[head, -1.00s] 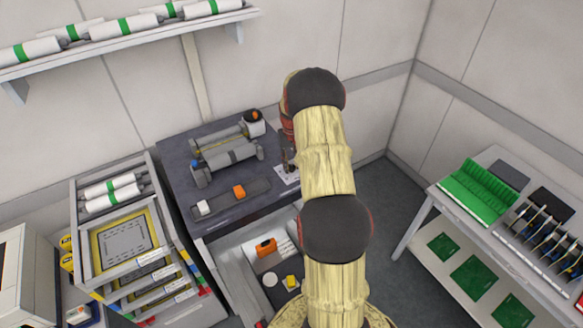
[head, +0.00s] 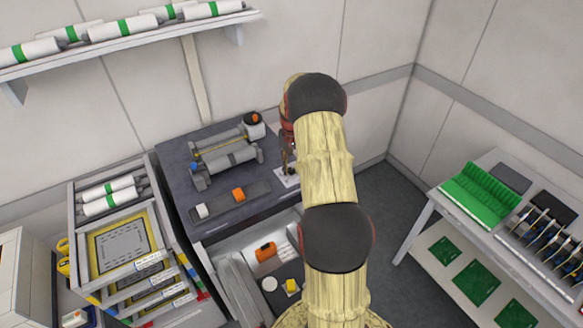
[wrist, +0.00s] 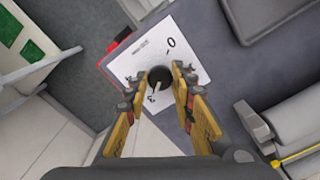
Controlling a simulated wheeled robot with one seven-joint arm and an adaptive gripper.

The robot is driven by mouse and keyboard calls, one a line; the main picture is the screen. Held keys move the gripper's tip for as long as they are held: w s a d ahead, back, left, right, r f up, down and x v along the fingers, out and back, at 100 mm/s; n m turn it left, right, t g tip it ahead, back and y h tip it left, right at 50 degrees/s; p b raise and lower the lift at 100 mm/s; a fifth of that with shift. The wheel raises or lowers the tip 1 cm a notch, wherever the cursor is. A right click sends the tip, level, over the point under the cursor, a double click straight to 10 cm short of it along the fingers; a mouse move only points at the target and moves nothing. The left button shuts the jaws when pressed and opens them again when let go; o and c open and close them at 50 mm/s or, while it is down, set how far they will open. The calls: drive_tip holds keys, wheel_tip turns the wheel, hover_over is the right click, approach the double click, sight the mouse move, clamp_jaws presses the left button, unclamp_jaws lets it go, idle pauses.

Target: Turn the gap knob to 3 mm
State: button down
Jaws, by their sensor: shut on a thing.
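The gap knob (wrist: 159,75) is a dark round knob in the middle of a white dial plate (wrist: 132,64) in the wrist view. The plate carries a 0 at upper right and a 3 just below the knob. A thin pale line runs from the knob's lower edge toward the 3; I cannot tell if it is the pointer or a tick. My gripper (wrist: 159,80) is shut on the knob, one finger on each side. In the head view the plate (head: 285,180) lies at the dark bench's right end; my arm hides the knob.
The dark bench (head: 180,160) holds a roller unit (head: 228,157) and a strip with a white and an orange block (head: 238,194). A red part (wrist: 116,43) sits at the plate's edge. A trolley with green boards (head: 478,190) stands right, across open floor.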

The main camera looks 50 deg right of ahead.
sight(291, 170)
drive_tip(key=c, duration=1.5)
unclamp_jaws()
drive_tip(key=shift+r, duration=0.1)
wheel_tip(291, 170, up, 12)
